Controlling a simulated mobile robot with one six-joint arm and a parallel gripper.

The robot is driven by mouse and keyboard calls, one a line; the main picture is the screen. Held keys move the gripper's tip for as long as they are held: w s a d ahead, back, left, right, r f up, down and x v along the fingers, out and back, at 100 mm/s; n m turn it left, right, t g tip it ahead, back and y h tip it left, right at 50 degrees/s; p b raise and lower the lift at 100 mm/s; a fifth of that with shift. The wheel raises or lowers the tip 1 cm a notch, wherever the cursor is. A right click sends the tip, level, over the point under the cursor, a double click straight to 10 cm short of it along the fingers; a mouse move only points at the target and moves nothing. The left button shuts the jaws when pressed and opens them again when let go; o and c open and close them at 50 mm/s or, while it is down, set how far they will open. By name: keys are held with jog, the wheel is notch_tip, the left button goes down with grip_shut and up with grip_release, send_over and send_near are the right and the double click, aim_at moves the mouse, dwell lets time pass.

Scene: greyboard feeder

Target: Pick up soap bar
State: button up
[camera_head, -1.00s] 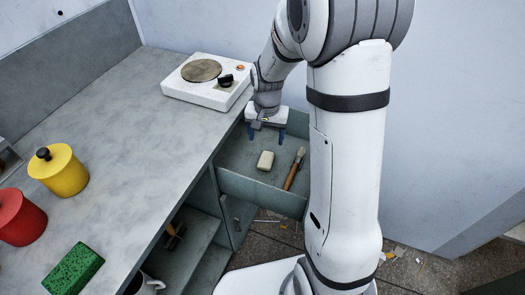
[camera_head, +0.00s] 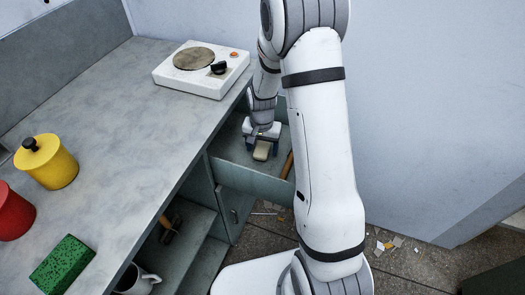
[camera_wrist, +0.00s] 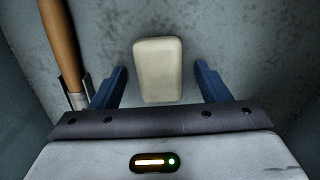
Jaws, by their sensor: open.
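The soap bar (camera_head: 262,152) is a cream, rounded block lying in the open drawer (camera_head: 240,177) under the worktop. My gripper (camera_head: 263,140) is down in the drawer, right at the soap bar. In the wrist view the soap bar (camera_wrist: 158,70) lies between the two blue fingers of my gripper (camera_wrist: 160,82), with a gap on each side. The fingers are open and hold nothing. Part of the soap bar is hidden by my gripper in the head view.
A wooden-handled brush (camera_wrist: 62,45) lies in the drawer left of the fingers in the wrist view, close to one finger; it also shows in the head view (camera_head: 287,166). Drawer walls surround my gripper. A hotplate (camera_head: 202,70) stands on the worktop (camera_head: 120,120) above.

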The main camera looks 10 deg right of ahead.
jog(key=c, duration=1.1)
